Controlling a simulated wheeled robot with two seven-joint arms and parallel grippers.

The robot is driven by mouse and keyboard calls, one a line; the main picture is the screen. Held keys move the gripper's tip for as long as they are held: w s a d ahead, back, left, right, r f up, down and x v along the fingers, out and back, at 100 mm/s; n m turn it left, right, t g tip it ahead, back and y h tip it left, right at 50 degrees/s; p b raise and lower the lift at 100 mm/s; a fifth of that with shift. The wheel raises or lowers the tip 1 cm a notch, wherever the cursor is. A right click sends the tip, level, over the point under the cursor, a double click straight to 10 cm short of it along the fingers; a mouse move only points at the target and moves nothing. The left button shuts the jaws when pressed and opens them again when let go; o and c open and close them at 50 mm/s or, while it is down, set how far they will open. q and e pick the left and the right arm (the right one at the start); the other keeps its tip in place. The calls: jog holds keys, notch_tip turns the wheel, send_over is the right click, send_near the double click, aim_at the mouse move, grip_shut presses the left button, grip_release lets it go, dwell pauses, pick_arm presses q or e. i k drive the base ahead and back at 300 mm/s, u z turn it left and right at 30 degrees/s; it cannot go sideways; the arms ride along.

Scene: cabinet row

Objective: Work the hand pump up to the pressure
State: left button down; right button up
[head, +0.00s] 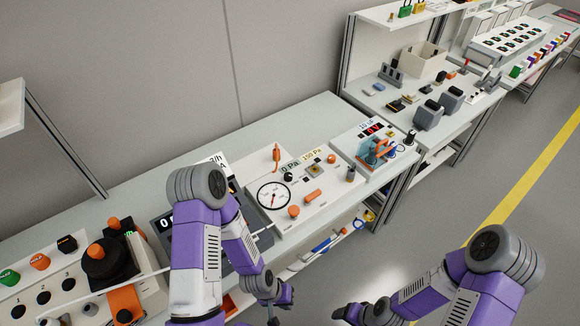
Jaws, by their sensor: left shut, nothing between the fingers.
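The pump panel (325,215) is a white sloped board on the bench in the middle of the head view. It bears a round dial gauge (274,195) with a red needle, a "0 Pa" label and a yellowish "150 Pa" label (312,155). An orange upright handle (276,155) stands at its back edge. An orange bar (313,195) and an orange knob (294,211) sit at its front. My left gripper (283,299) is shut and empty, low in front of the bench, apart from the panel. My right gripper (345,314) is at the bottom edge; its fingers are unclear.
A panel with a red display (372,127) and a blue-orange device (376,150) stands to the right. A black rotary control (100,258) with orange parts is at left. Tools (330,242) lie on a lower shelf. Floor at right is clear.

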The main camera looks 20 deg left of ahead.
aim_at(294, 211)
jog(key=z, duration=1.55)
jog(key=i, duration=1.1)
jog(key=u, duration=2.75)
